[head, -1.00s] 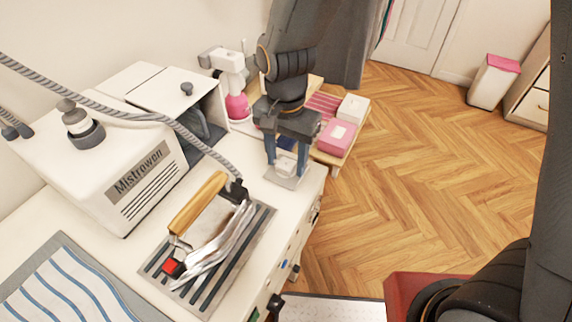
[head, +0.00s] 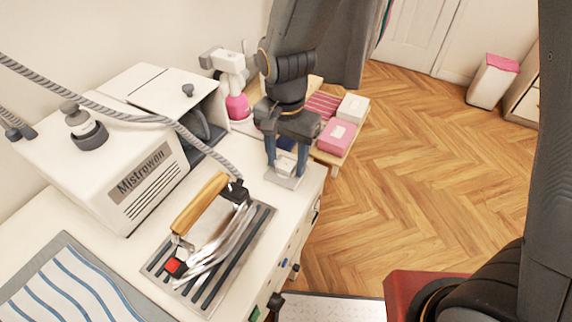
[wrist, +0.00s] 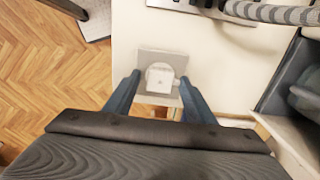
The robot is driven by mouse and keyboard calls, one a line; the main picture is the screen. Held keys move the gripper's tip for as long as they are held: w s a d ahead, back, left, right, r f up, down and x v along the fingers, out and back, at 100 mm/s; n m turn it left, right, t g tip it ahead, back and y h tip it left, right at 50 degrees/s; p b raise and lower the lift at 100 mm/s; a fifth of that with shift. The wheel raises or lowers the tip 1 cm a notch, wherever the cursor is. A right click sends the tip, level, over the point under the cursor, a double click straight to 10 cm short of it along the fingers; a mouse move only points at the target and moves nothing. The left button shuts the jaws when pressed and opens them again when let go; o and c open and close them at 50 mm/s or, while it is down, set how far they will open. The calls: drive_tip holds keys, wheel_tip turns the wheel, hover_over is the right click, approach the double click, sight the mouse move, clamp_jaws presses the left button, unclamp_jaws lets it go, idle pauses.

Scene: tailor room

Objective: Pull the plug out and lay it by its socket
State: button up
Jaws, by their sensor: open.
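The white plug (wrist: 163,77) sits on a square grey socket plate (wrist: 147,55) near the end of the cream worktop. In the head view the plug (head: 286,166) shows between my fingers, above the socket plate (head: 281,183). I cannot tell how deep it sits in the socket. My gripper (wrist: 159,84) is open and points down, with one blue finger on each side of the plug. A gap shows between the fingers and the plug in the wrist view. My gripper (head: 286,168) hides part of the plug in the head view.
An iron (head: 203,215) rests on a striped plate left of the socket. A white steam unit (head: 120,150) with a grey hose (head: 100,105) stands behind. A sewing machine (head: 232,70) is at the back, and a low table holds a pink box (head: 336,134).

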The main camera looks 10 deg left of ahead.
sight(287, 164)
idle(0.3)
clamp_jaws()
drive_tip(key=shift+r, duration=0.15)
drive_tip(key=shift+r+p, duration=2.9)
drive_tip(key=shift+p, duration=0.1)
